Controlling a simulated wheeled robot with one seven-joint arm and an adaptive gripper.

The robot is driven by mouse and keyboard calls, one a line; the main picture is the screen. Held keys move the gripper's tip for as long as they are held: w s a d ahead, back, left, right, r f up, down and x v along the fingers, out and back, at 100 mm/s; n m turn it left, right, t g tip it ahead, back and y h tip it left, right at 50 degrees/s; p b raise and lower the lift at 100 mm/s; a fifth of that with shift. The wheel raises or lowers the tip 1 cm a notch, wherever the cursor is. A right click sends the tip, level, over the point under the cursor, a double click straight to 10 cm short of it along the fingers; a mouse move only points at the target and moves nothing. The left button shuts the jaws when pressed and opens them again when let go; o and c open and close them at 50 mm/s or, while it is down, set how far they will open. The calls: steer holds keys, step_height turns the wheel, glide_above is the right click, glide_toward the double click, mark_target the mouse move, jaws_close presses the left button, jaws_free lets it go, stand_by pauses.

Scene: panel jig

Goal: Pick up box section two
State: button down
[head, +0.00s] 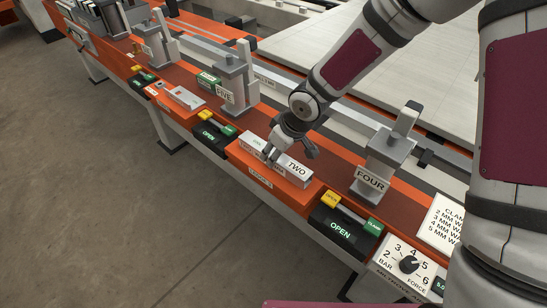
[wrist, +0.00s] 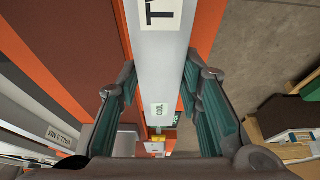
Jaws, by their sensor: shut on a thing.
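Box section two (head: 297,171) is a pale grey bar with a white TWO label, lying along the orange rail behind a small labelled plate. In the wrist view the section (wrist: 160,75) runs between the green-padded fingers (wrist: 158,90), with part of the TWO label and a green COOL tag showing. My gripper is shut on it. I cannot tell whether the section is clear of the rail.
Clamp post four (head: 385,155) stands right of the section and clamp post five (head: 233,85) stands left. Black OPEN boxes (head: 340,230) line the front edge. A force dial (head: 408,264) is at lower right. The floor (head: 130,190) in front is clear.

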steer(key=shift+r, duration=0.1)
steer(key=shift+r, duration=0.4)
step_height(320, 180, up, 3)
steer(key=shift+s+d+f+p, duration=0.1)
steer(key=shift+s+p, duration=0.05)
steer(key=shift+p, duration=0.3)
steer(key=s+d+r+p, duration=0.1)
steer(key=s+d, duration=0.3)
steer(key=s, duration=1.1)
steer(key=shift+r+p, duration=0.15)
steer(key=shift+p, duration=0.75)
